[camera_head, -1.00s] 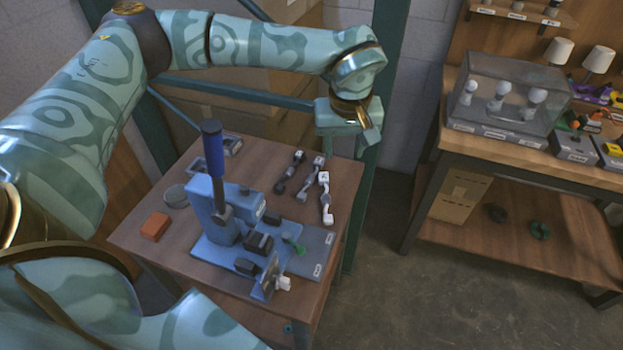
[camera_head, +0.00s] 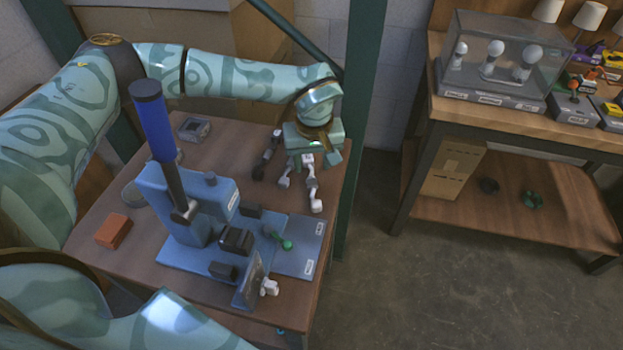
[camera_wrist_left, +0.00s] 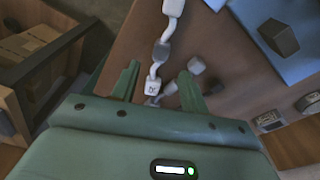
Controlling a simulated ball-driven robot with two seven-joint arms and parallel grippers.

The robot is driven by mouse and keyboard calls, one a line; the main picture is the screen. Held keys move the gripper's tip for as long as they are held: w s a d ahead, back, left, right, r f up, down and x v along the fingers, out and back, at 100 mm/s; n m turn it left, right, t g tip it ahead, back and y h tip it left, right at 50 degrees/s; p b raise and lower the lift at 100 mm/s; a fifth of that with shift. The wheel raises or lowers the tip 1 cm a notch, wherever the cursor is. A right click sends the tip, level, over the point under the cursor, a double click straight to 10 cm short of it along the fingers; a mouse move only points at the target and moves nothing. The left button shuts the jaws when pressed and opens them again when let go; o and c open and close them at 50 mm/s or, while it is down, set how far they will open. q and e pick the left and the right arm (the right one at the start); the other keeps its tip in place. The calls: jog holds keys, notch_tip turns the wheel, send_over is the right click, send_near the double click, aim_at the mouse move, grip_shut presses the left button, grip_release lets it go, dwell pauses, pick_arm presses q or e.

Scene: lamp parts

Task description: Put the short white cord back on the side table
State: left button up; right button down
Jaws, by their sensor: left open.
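A cord with white ends and a grey middle (camera_head: 312,185) lies on the wooden side table (camera_head: 105,210), near its right edge. It also shows in the wrist view (camera_wrist_left: 161,50), running down between the fingers. My left gripper (camera_head: 308,164) is open, over the far end of this cord; in the wrist view its two fingers (camera_wrist_left: 160,75) stand on either side of it, apart. A second cord with a white end (camera_head: 284,181) lies just left, partly hidden by the gripper. A dark cord (camera_head: 266,156) lies further left. My right gripper is out of view.
A blue press (camera_head: 195,200) with a tall lever stands mid-table, with a white plug (camera_head: 270,287) at its front plate. An orange block (camera_head: 114,231) lies left. A workbench (camera_head: 420,110) with a clear bulb case (camera_head: 500,60) stands right, across open floor.

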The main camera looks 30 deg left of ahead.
aim_at(312, 178)
pick_arm(q)
jog(key=shift+f, duration=0.5)
jog(key=f, duration=0.1)
jog(key=f+b, duration=0.1)
jog(key=f, duration=0.1)
jog(key=f+b, duration=0.1)
jog(key=f, duration=0.1)
jog(key=shift+w+a, duration=0.3)
jog(key=shift+w, duration=0.05)
jog(key=shift+r, duration=0.15)
grip_shut()
